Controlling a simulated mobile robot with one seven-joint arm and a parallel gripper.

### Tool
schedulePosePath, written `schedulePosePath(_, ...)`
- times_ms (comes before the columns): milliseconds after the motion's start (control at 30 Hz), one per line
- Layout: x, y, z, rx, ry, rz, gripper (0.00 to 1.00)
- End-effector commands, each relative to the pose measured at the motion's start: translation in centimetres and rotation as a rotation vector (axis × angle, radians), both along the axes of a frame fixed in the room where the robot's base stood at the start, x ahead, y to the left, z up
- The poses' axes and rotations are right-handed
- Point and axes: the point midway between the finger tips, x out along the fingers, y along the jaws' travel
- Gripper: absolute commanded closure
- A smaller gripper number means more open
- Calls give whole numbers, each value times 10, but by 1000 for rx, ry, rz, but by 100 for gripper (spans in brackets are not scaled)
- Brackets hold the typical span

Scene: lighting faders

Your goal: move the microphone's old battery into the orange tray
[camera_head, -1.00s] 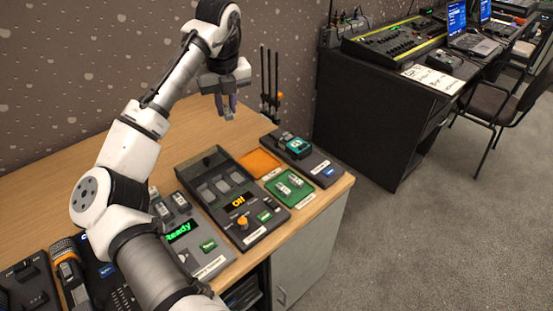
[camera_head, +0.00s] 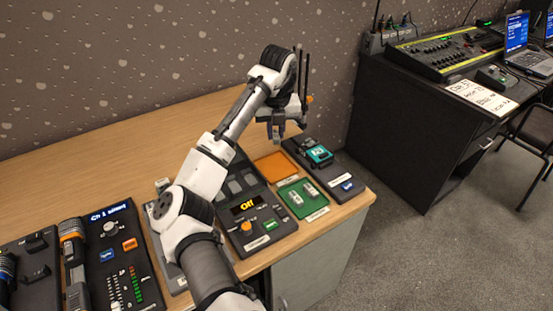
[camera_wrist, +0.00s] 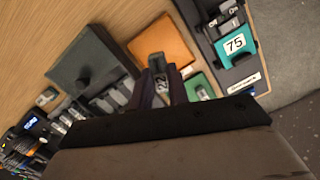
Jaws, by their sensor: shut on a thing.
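My gripper (camera_head: 279,137) is in the air near the orange tray (camera_head: 272,167), at its back side in the head view. The held battery overlaps the near edge of the orange tray (camera_wrist: 165,40) in that view, and the tray's visible surface looks empty. The battery is hard to make out in the head view. A handheld microphone with an orange band (camera_head: 73,250) lies at the left; whether its battery bay is open is unclear.
A green tray (camera_head: 321,206) beside the orange tray holds small batteries. A dark stand with a teal unit (camera_head: 318,155) is right of the trays. A dark console reading "Off" (camera_head: 250,205) is on the left. Thin black rods (camera_head: 304,75) stand behind my gripper.

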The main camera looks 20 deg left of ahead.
Motion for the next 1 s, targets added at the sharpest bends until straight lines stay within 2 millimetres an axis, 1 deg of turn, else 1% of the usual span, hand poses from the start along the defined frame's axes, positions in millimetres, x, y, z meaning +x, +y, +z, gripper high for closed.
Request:
schedulePosePath(33,-1,1,-12,-1,4,1,100)
schedulePosePath(100,-1,1,-29,-1,4,1,100)
schedulePosePath(200,-1,0,-47,0,2,0,100)
schedulePosePath(300,-1,0,-57,0,1,0,100)
schedulePosePath(467,0,0,-68,-1,1,1,100)
schedulePosePath(700,-1,0,-101,-1,2,1,100)
schedulePosePath(1000,0,0,-105,1,0,0,100)
